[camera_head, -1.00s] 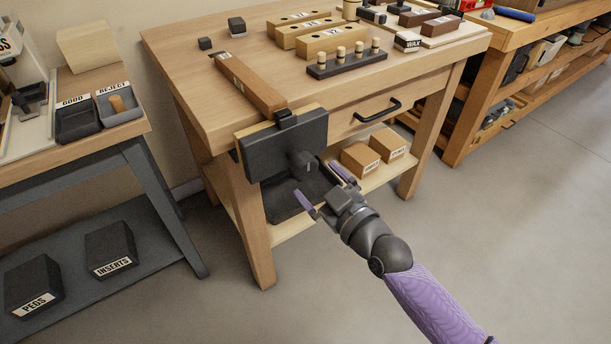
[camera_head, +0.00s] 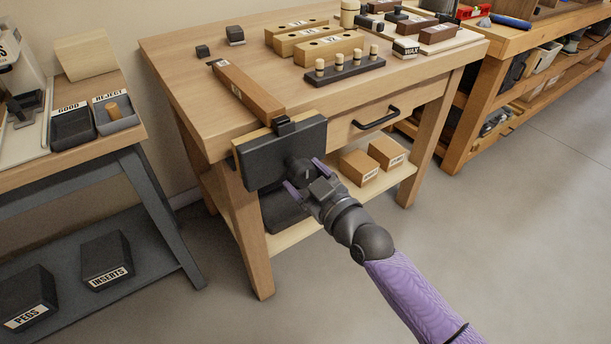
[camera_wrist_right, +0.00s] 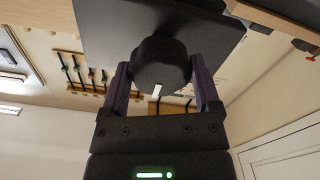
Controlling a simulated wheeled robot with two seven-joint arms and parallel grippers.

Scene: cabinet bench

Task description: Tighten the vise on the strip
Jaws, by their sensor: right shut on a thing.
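The vise (camera_head: 275,158) is a dark block-shaped jaw with a light wood lining, mounted on the front left of the workbench. The brown strip (camera_head: 246,90) lies flat on the bench top, with its near end at the vise's top edge; whether the jaws touch it I cannot tell. A dark round knob (camera_head: 298,168) stands out from the jaw's front face. My right gripper (camera_head: 304,179) is shut on the knob, with a purple finger on each side. In the right wrist view the knob (camera_wrist_right: 160,62), with a white mark, sits between the fingers. My left gripper is not in view.
On the bench top stand a dark peg rack (camera_head: 345,68), drilled wooden blocks (camera_head: 328,48) and small dark cubes. A drawer handle (camera_head: 377,118) sticks out right of the vise. A side table with grey trays (camera_head: 115,113) is at the left. The floor in front is clear.

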